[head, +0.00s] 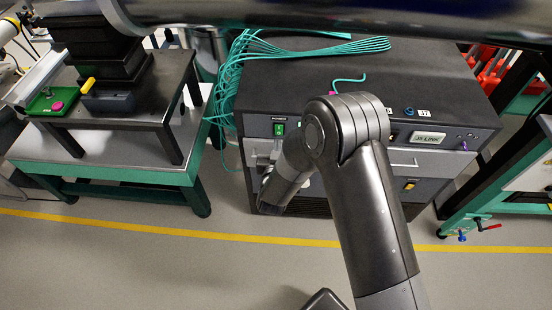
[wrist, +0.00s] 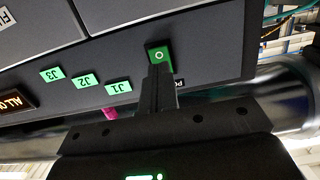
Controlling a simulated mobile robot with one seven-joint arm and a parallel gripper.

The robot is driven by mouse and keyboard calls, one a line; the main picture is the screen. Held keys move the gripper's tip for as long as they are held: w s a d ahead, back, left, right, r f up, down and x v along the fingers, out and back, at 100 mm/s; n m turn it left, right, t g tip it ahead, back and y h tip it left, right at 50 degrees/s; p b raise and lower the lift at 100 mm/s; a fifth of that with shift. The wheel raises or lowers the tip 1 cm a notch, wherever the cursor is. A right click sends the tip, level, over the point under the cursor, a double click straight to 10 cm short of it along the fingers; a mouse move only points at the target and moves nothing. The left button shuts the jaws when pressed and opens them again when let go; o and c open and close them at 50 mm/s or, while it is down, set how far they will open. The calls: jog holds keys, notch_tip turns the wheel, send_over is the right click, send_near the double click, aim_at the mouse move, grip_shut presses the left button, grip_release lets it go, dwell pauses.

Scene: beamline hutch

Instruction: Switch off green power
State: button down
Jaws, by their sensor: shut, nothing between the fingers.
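The green power switch (head: 279,129) is a small lit rocker at the upper left of the dark cabinet's front, beside a small label. In the wrist view the switch (wrist: 159,56) shows a white ring mark. My gripper (wrist: 159,72) is shut and empty, its fingertips right at the switch's lower edge in that picture and overlapping it a little. I cannot tell whether they press on it. In the head view my arm covers the middle of the cabinet front, and the fingertips cannot be made out.
The cabinet (head: 420,85) carries teal cables (head: 315,48) on top. Green tags J1 (wrist: 118,87), J2 (wrist: 84,81) and J3 (wrist: 52,74) and an amber display (wrist: 18,101) sit along the same panel. A table (head: 130,180) stands left; open floor with a yellow line (head: 150,227) lies in front.

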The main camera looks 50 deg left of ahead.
aim_at(279, 134)
jog(key=shift+x, duration=1.65)
jog(key=shift+w+a+f, duration=0.1)
jog(key=shift+w+a, duration=0.05)
jog(key=shift+w, duration=0.05)
jog(key=f+v, duration=0.3)
jog(key=v, duration=1.1)
jog(key=shift+f, duration=0.2)
